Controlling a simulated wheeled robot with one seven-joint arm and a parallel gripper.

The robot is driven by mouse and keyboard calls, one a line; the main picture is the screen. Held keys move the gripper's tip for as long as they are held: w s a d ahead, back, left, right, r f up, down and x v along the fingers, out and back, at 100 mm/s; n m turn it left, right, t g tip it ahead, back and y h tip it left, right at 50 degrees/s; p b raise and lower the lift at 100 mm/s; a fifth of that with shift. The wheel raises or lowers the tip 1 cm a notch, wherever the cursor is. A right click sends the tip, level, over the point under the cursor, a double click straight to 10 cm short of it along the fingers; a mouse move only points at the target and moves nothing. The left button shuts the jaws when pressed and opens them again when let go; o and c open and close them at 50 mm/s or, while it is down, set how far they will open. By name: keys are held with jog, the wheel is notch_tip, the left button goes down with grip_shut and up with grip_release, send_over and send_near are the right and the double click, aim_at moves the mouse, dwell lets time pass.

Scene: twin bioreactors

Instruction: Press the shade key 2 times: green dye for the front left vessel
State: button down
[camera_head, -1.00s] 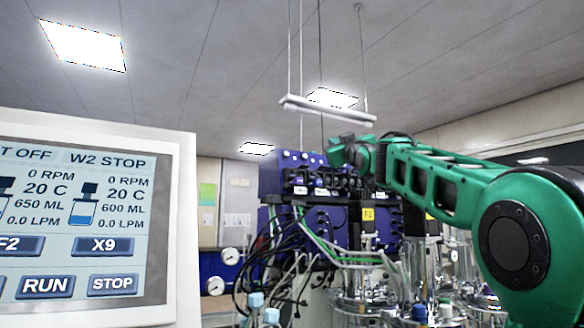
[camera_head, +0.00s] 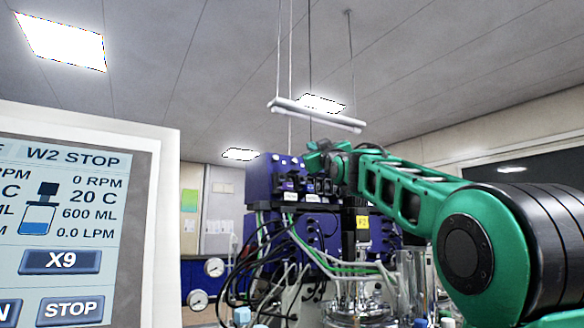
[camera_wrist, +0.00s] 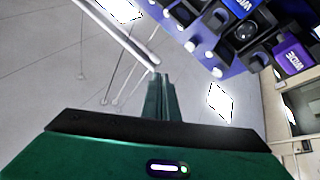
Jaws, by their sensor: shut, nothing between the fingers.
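My gripper (camera_head: 318,158) is at the upper front of the blue control tower (camera_head: 262,185) in the head view. In the wrist view my gripper (camera_wrist: 158,82) has its green fingers together, with nothing between them. The tower's blue face (camera_wrist: 196,30) is at the upper right there, with several pale round buttons and dark blocks, some with white lettering I cannot read surely. The fingertips appear apart from the buttons. I cannot tell which one is the shade key. A glass vessel (camera_head: 357,305) stands below the tower, partly cut off by the frame.
A touch screen (camera_head: 68,240) at the left shows "W2 STOP", 20 C and 600 ML. Black and green tubes (camera_head: 258,250) hang before the tower. Gauges (camera_head: 213,267) are left of it. A lamp bar (camera_head: 318,114) hangs above.

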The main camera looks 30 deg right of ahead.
aim_at(296, 161)
jog(key=shift+w+a+f, duration=0.1)
jog(key=shift+w+f, duration=0.2)
jog(key=shift+w, duration=0.8)
jog(key=shift+w+f, duration=0.35)
jog(key=shift+w, duration=0.75)
jog(key=shift+w+a+f, duration=0.1)
jog(key=shift+w+f, duration=0.2)
jog(key=shift+w, duration=0.8)
jog(key=shift+w+d+f, duration=0.1)
jog(key=shift+w, duration=0.5)
jog(key=shift+w+f, duration=0.45)
jog(key=shift+w, duration=0.25)
dwell(1.0)
jog(key=shift+s, duration=0.1)
jog(key=shift+s+r, duration=0.25)
jog(key=shift+s, duration=0.75)
jog(key=shift+s+r, duration=0.1)
jog(key=shift+r, duration=0.05)
jog(key=shift+s+r, duration=0.15)
jog(key=shift+s, duration=0.35)
jog(key=shift+s+d+r, duration=0.1)
jog(key=shift+s+r, duration=0.15)
jog(key=shift+s, duration=0.7)
jog(key=shift+s+r, duration=0.25)
jog(key=shift+s, duration=0.7)
